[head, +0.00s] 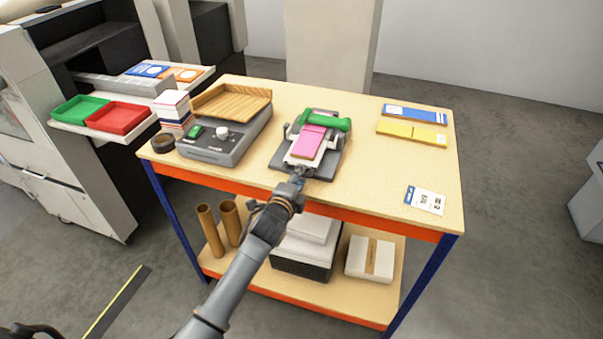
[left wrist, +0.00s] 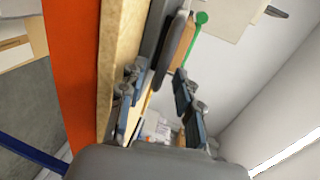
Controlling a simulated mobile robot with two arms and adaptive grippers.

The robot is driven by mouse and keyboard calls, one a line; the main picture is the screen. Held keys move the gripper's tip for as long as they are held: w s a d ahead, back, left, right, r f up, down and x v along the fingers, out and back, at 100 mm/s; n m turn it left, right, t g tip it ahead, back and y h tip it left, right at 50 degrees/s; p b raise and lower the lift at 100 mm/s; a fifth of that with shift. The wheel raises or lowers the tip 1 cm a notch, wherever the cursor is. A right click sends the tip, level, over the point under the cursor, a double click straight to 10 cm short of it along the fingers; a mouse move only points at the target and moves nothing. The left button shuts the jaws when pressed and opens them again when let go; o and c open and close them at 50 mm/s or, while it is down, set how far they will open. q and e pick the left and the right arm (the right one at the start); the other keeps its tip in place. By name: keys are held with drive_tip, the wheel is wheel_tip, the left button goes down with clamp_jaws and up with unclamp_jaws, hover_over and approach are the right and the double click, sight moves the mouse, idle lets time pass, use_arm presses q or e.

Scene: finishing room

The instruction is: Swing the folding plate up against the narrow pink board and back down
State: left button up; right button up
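The narrow pink board (head: 309,141) lies on a white layer in the grey folding device (head: 277,158) at the middle of the table. A green bar (head: 338,124) crosses behind it. I cannot clearly tell the folding plate from the grey base; no plate stands upright. My left gripper (head: 297,178) is at the device's front edge, low over the table edge. In the left wrist view its two fingers (left wrist: 158,82) are apart with a gap between them. A dark plate edge (left wrist: 168,50) lies just beyond the fingertips; contact cannot be told. My right gripper is not in view.
A grey machine (head: 225,140) with a wooden tray (head: 232,101) stands left of the device. Blue (head: 416,113) and yellow (head: 411,134) strips and a card (head: 425,200) lie to the right. The table's (head: 375,185) front right is mostly free.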

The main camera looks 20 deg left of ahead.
use_arm(q)
drive_tip(key=shift+x, duration=1)
clamp_jaws()
